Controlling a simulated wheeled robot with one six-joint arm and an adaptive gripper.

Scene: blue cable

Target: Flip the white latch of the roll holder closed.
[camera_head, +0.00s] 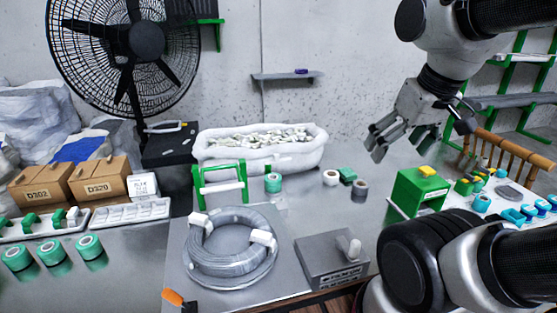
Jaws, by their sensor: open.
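A green frame (207,195) stands upright at the back left of the grey bench and looks like the roll holder. A white bar (222,188) crosses it about halfway up, and I cannot tell whether this is the latch or what position it is in. My gripper (394,147) hangs in the air at the right, above and behind the green box, well apart from the green frame. Its fingers are open with nothing between them.
A grey cable coil (232,268) lies in front of the frame. A grey box with a white knob (330,262) sits to its right. A white tub (262,150) is behind.

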